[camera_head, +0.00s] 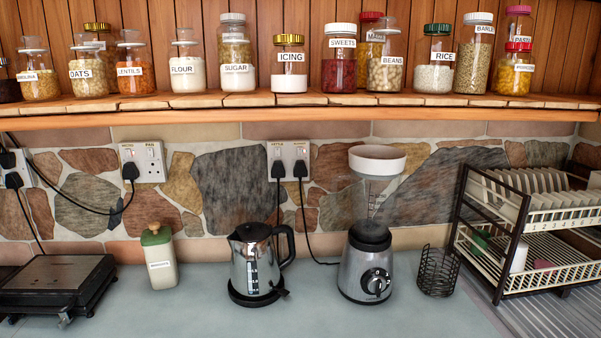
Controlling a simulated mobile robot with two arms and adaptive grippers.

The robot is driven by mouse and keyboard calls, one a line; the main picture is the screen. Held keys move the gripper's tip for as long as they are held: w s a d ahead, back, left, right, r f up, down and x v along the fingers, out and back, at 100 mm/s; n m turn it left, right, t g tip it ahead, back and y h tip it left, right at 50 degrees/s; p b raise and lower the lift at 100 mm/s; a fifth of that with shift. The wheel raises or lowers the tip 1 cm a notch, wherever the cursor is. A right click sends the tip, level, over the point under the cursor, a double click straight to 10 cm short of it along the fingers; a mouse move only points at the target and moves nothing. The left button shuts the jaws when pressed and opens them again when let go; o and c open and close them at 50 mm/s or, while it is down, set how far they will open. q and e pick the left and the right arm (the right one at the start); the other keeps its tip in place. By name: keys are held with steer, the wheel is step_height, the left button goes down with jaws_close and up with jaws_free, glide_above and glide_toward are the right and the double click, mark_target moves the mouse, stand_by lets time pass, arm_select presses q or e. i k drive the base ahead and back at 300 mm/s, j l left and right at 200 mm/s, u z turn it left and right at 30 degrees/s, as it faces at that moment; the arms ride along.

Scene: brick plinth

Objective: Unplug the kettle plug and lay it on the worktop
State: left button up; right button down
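The kettle plug (278,170) is a black plug in the left outlet of the double wall socket (289,151). The label above that outlet seems to read "KETTLE". Its black cord runs straight down behind the steel kettle (254,262), which stands on a black base. A second black plug (300,169) sits close beside it in the right outlet, and its cord runs down toward the blender (368,265). The grey worktop (215,306) is below. Neither of my grippers is in view.
Right of the blender are a wire holder (437,270) and a dish rack (522,225). A jar-lined shelf (300,112) overhangs the sockets. The front worktop has free room.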

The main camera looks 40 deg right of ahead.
mark_target(278, 171)
steer(key=z, duration=0.95)
